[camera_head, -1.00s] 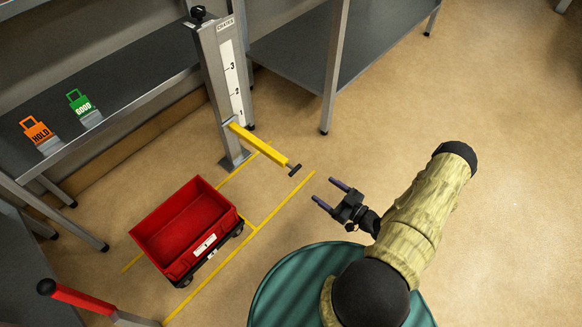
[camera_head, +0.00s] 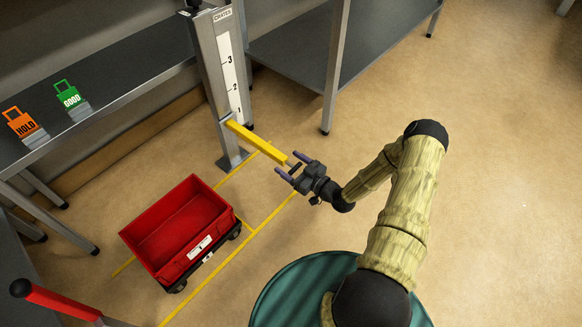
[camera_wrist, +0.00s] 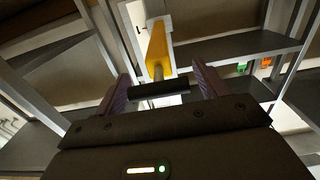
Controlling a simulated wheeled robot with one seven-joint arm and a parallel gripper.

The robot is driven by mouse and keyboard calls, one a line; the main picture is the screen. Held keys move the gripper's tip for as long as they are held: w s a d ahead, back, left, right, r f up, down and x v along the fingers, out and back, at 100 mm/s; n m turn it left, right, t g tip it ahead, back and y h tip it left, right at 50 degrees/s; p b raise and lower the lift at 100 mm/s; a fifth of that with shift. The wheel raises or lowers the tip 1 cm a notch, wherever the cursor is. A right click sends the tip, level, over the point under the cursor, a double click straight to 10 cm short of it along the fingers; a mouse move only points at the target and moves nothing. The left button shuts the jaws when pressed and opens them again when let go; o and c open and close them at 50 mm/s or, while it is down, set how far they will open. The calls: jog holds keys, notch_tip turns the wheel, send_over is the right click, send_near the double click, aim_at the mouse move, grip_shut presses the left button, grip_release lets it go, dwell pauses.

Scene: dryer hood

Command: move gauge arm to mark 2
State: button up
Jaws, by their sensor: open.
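The yellow gauge arm (camera_head: 258,143) sticks out from a grey upright post (camera_head: 214,88) with a white scale (camera_head: 231,75) marked 1, 2 and 3. The arm sits low, a little below mark 1. My gripper (camera_head: 291,167) is open at the arm's free end. In the wrist view the yellow arm (camera_wrist: 159,45) runs away from me, and its dark crossbar handle (camera_wrist: 160,89) lies between my two purple fingers (camera_wrist: 160,85). A gap shows at each end of the bar. In the head view my fingers partly hide the handle.
Orange HOLD (camera_head: 22,123) and green GOOD (camera_head: 68,95) tags are on the left bench. A grey table (camera_head: 290,50) stands behind the post. The floor at right is clear.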

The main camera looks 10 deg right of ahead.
jog(key=shift+w, duration=0.1)
jog(key=c, duration=1.4)
notch_tip(320, 180, up, 11)
jog(key=p, duration=1)
jog(key=shift+r, duration=0.1)
jog(key=o, duration=1.4)
jog(key=p+v, duration=0.5)
jog(key=v, duration=1.2)
jog(key=shift+s, duration=0.2)
